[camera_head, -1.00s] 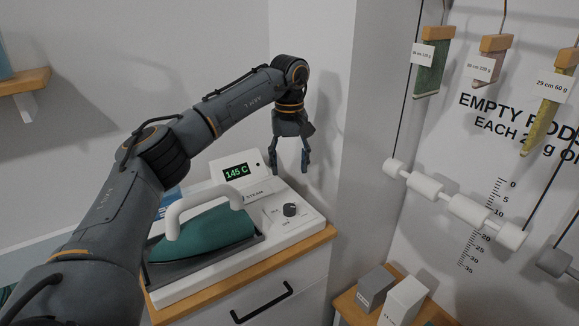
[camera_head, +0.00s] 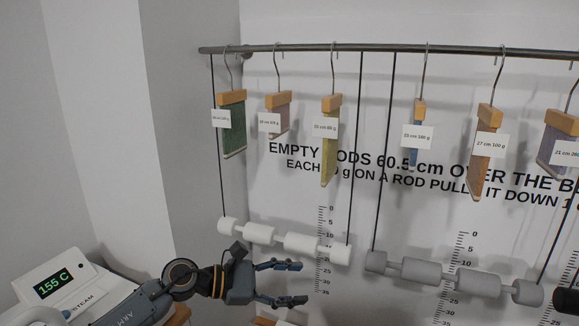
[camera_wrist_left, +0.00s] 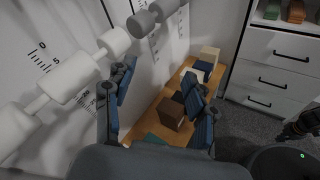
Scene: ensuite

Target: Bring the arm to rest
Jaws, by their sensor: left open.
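My left gripper (camera_head: 290,284) is at the lower middle of the head view. Its two dark fingers are spread apart and point right, with nothing between them. It is in front of the wall, just below the white rollers (camera_head: 285,241); I cannot tell the exact gap. In the left wrist view the open fingers (camera_wrist_left: 158,78) frame a wooden shelf below. My left arm (camera_head: 150,300) comes in from the lower left. A dark part at the right edge of the wrist view may be my right gripper; its fingers are unclear.
A rail (camera_head: 390,48) carries several hanging tagged swatches. Grey rollers (camera_head: 455,277) hang to the right. The iron station's display (camera_head: 52,284) reads 155 C at lower left. Small boxes (camera_wrist_left: 172,112) stand on the wooden shelf (camera_wrist_left: 150,122). White drawers (camera_wrist_left: 275,65) stand beyond.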

